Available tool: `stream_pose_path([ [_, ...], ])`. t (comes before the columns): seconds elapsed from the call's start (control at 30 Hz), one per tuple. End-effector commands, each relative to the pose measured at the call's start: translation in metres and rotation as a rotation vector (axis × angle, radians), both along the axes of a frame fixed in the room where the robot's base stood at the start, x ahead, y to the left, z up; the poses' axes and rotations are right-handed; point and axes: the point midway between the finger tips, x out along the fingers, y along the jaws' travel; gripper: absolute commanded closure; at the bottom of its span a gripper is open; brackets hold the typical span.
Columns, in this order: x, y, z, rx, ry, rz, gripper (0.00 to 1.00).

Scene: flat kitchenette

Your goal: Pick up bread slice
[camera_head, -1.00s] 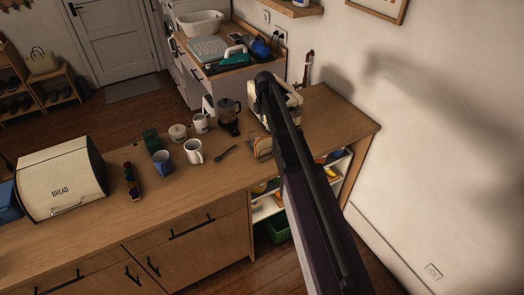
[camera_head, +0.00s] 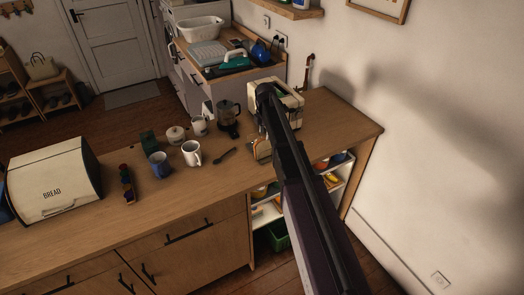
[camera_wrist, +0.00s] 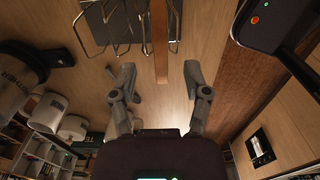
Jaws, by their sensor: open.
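The bread slice (camera_wrist: 160,38) shows in the wrist view as a narrow brown strip, seen edge-on. It appears to stand between the wire loops of a toast rack (camera_wrist: 92,27) at the top middle. My gripper (camera_wrist: 158,82) is open, with one finger on each side of the slice's line.
A cream toaster (camera_head: 288,97) stands behind the rack. A dark spoon (camera_head: 224,155), white mug (camera_head: 191,153), blue mug (camera_head: 160,164) and coffee press (camera_head: 228,118) are to the left. A bread box (camera_head: 52,183) stands farther left. The counter's right end (camera_head: 340,120) is clear.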

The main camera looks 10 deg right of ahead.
Motion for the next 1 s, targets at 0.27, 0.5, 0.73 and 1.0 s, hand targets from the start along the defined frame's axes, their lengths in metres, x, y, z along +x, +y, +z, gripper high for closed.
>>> stream_pose_path([
  [0.27, 0.0, 0.0, -0.002, 0.0, 0.0, 0.0, 0.39],
  [0.5, -0.002, 0.001, -0.015, 0.0, 0.0, 0.0, 0.39],
  [0.73, -0.005, 0.002, -0.032, 0.0, 0.0, 0.0, 0.39],
  [1.0, -0.005, 0.002, -0.049, 0.0, 0.0, 0.0, 0.39],
])
